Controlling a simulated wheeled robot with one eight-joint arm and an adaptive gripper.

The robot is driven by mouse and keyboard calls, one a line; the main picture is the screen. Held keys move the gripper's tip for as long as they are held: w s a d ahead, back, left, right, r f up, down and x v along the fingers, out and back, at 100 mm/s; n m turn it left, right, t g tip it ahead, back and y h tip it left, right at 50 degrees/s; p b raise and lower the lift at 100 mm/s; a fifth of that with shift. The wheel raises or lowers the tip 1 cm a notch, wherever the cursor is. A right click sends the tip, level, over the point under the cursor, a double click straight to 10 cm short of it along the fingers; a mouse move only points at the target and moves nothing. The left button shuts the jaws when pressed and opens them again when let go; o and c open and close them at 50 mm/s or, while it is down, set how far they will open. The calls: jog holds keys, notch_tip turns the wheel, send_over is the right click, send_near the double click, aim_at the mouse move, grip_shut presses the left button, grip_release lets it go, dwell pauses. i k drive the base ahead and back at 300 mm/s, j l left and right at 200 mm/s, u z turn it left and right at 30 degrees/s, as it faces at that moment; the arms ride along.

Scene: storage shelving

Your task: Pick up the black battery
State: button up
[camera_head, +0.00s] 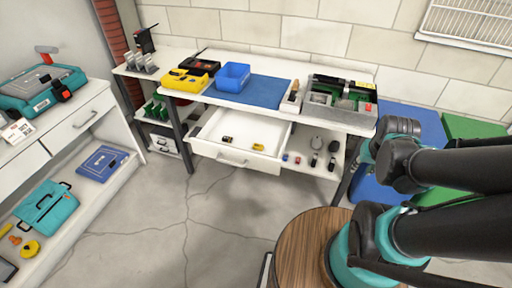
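I cannot tell for certain which item is the black battery. A small dark item (227,139) lies in the open white drawer (208,151) under the workbench, left of a small yellow item (258,146). Other small dark items (316,143) lie on the low shelf right of the drawer. My arm (398,160) is at the right, apart from the bench and drawer. The fingers of my gripper cannot be made out in this view.
The white workbench (345,74) holds a yellow case (186,80), a blue bin (232,77), a blue mat (262,94) and a grey tray (340,104). A round wooden top (300,250) is near me. Left shelving (75,185) holds teal cases. Floor between is clear.

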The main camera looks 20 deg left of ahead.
aim_at(229, 140)
jog(key=j+u, duration=0.1)
jog(key=u, duration=0.25)
jog(key=j+u, duration=0.15)
jog(key=u, duration=0.2)
jog(key=j+u, duration=0.1)
jog(key=u, duration=0.25)
jog(key=i, duration=0.05)
